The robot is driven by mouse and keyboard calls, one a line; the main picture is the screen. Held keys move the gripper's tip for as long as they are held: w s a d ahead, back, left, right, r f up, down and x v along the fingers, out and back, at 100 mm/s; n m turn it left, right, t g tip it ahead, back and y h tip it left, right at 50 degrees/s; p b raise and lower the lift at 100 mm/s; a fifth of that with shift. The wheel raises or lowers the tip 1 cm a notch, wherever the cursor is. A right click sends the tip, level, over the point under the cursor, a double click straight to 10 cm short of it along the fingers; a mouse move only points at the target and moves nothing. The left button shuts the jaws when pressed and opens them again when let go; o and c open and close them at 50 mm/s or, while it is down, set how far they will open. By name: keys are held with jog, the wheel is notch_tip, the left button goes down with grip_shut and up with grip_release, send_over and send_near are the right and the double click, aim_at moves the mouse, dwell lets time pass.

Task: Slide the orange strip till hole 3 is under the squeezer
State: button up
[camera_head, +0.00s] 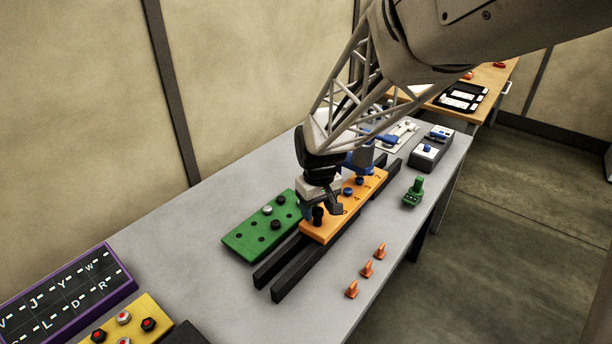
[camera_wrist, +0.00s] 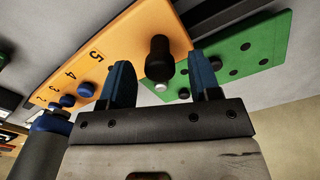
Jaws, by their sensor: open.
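The orange strip (camera_head: 330,228) lies along two dark rails and carries a black knob (camera_head: 318,216) at its near end. In the wrist view the strip (camera_wrist: 125,45) shows printed numbers, with 5 nearest the knob (camera_wrist: 160,58), and several blue plugs (camera_wrist: 86,89). My gripper (camera_head: 321,208) is open over the near end. In the wrist view its blue fingers (camera_wrist: 162,72) stand on either side of the knob, with gaps. The blue squeezer (camera_head: 358,161) stands farther along the strip, partly hidden by my arm. I cannot tell which hole is under it.
A green plate (camera_head: 245,239) with holes and a few pegs lies left of the dark rails (camera_head: 290,275). Several orange clips (camera_head: 366,268) and a green part (camera_head: 413,192) lie to the right. The rails' near ends are bare.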

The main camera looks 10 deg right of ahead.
jog(key=shift+r, duration=3.85)
jog(key=shift+s, duration=0.1)
jog(key=shift+s+d+r, duration=0.3)
jog(key=shift+s+r, duration=0.05)
jog(key=shift+s, duration=0.1)
jog(key=s+d+r+m+t, duration=0.1)
jog(key=s+d+r, duration=0.1)
jog(key=s, duration=0.5)
jog(key=s+d+r+m, duration=0.1)
jog(key=s+d+m, duration=0.1)
jog(key=s, duration=0.6)
jog(key=s+d+r+m+t, duration=0.1)
jog(key=s+d+r, duration=0.1)
jog(key=s, duration=0.6)
jog(key=shift+s+d+r+m+t, duration=0.15)
jog(key=shift+d+r+m+t, duration=0.2)
jog(key=shift+d, duration=0.45)
